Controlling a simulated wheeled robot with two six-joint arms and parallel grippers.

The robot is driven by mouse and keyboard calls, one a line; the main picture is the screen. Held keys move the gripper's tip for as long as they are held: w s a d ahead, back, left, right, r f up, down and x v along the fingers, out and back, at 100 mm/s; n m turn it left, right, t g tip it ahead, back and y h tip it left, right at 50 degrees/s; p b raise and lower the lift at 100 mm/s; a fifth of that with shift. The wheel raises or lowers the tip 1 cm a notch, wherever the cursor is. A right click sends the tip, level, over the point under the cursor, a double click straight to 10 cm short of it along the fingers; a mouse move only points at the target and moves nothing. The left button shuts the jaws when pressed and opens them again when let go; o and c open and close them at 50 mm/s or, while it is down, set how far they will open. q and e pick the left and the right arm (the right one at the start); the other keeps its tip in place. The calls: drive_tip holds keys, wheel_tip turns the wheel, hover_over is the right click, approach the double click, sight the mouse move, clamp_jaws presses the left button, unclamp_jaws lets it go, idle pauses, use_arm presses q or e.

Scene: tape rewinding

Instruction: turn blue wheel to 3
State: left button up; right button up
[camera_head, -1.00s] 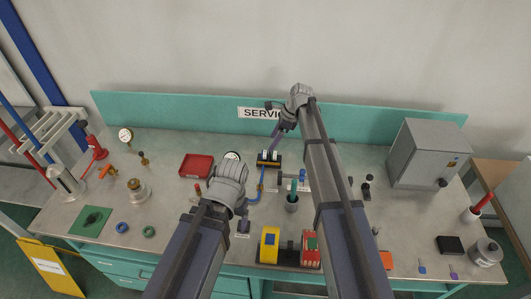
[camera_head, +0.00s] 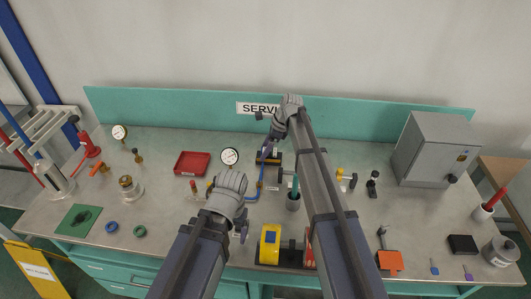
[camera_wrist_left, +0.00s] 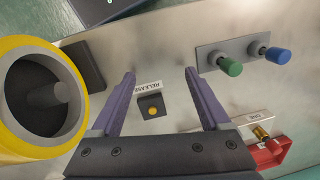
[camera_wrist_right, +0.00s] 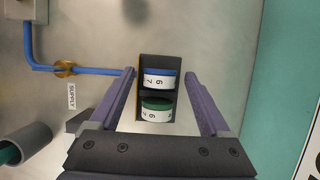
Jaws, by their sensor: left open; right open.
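The blue wheel (camera_wrist_right: 160,76) is a number drum with a blue rim in a dark housing. In the right wrist view it shows 6 and 7 on its white band. A green-rimmed number wheel (camera_wrist_right: 157,108) sits below it in the same housing, also showing 6 and 7. My right gripper (camera_wrist_right: 182,86) is open, its fingers to either side of the housing with visible gaps. In the head view my right gripper (camera_head: 268,144) is close to the housing (camera_head: 267,158). My left gripper (camera_wrist_left: 159,75) is open and empty, over the bench near a RELEASE button (camera_wrist_left: 152,109).
A blue pipe (camera_wrist_right: 95,71) with a SUPPLY label runs beside the housing. A dark cup (camera_head: 293,202) stands close to the right arm. A yellow block (camera_head: 269,243) is at the bench front. A red tray (camera_head: 192,163) lies to the left.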

clamp_jaws()
drive_tip(key=shift+s+t, duration=0.3)
drive_tip(key=shift+t, duration=0.2)
drive_tip(key=shift+w, duration=0.15)
idle(0.4)
